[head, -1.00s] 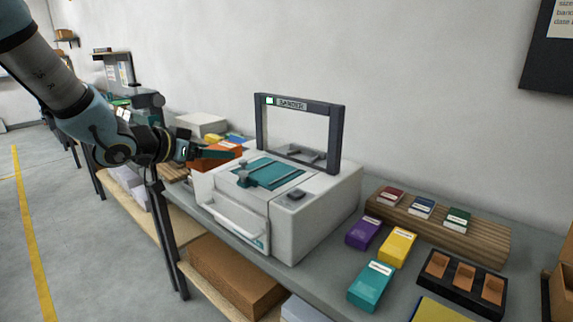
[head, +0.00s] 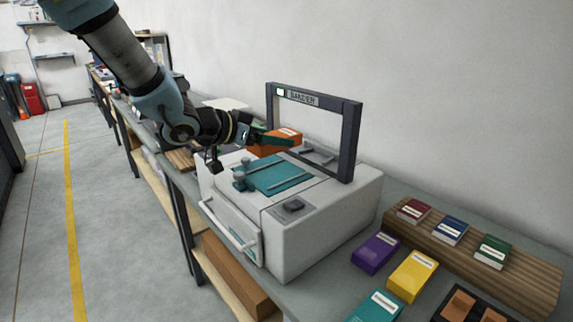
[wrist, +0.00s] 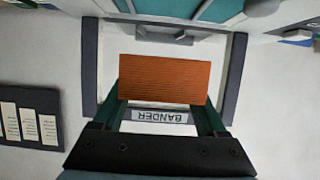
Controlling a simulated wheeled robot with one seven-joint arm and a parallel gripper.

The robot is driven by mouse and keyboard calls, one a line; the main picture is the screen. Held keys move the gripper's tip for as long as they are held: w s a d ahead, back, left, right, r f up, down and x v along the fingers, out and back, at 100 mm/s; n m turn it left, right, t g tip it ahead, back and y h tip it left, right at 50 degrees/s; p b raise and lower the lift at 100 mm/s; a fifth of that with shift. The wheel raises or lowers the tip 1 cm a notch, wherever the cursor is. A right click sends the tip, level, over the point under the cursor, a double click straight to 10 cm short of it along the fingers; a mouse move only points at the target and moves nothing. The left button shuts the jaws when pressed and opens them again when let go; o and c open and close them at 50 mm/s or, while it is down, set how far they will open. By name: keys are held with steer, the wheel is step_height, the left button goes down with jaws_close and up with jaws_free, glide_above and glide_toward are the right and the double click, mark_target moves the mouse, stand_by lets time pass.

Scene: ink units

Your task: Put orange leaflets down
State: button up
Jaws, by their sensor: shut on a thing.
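The orange leaflets (head: 274,143) are a stacked block with a white label on top. My gripper (head: 278,140) is shut on them and holds them over the back left part of the white bander machine (head: 330,215), left of its dark arch. In the wrist view the orange leaflets (wrist: 163,79) sit between my two green fingers, with the page edges showing as fine lines. The bander's arch (head: 355,130) stands upright behind the teal top plate (head: 272,175). The leaflets' underside is hidden, so I cannot tell whether they touch the machine.
Purple (head: 375,253), yellow (head: 412,275) and teal (head: 377,307) packs lie on the grey bench right of the bander. A ribbed wooden rack (head: 470,250) behind them holds three small labelled stacks. A dark tray with brown compartments (head: 468,308) is at the lower right.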

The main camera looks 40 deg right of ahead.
mark_target(275, 175)
steer(key=shift+f+p, duration=0.3)
steer(key=shift+f, duration=3.2)
steer(key=shift+f, duration=0.15)
steer(key=o, duration=1.4)
steer(key=shift+r, duration=0.25)
steer(key=b+v, duration=0.2)
steer(key=v, duration=1)
steer(key=shift+a, duration=0.1)
